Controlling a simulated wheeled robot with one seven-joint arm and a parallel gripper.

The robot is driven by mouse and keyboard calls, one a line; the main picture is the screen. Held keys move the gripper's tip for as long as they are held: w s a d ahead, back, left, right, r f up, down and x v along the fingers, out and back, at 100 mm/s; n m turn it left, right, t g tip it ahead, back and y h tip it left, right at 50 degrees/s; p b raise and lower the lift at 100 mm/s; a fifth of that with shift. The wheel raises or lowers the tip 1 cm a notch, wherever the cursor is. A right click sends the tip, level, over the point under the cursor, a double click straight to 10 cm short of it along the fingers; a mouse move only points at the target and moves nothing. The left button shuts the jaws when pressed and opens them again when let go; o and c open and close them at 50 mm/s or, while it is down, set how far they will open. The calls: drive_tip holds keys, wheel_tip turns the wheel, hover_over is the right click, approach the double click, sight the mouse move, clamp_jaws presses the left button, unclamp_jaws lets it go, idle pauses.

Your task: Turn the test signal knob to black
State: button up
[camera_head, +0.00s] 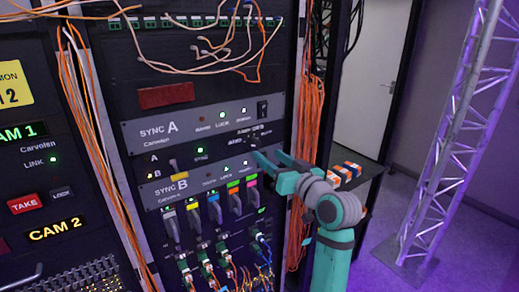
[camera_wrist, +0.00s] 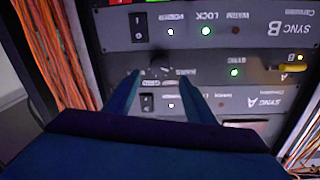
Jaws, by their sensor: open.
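The test signal knob (camera_wrist: 160,69) is a small dark knob on the black panel between the SYNC A and SYNC B units, with small white labels around it. The wrist view shows it upside down, and I cannot read which label it points to. My gripper (camera_wrist: 161,80) is open, with one finger on each side of the knob's line; whether the fingertips reach around it is unclear. In the head view my gripper (camera_head: 266,155) is close to the panel at the right side of the rack and hides part of the knob's area.
A yellow-tipped A/B lever (camera_head: 178,165) sits left on the same panel. The SYNC A unit (camera_head: 200,127) is above, the SYNC B unit (camera_head: 172,190) below. Orange cables (camera_head: 309,130) hang right of the rack. A dark shelf (camera_head: 368,172) with orange-and-white items stands further right.

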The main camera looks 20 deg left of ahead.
sight(256, 146)
drive_tip(key=x, duration=0.7)
drive_tip(key=shift+d, duration=0.1)
drive_tip(key=shift+c, duration=0.4)
drive_tip(key=c, duration=1)
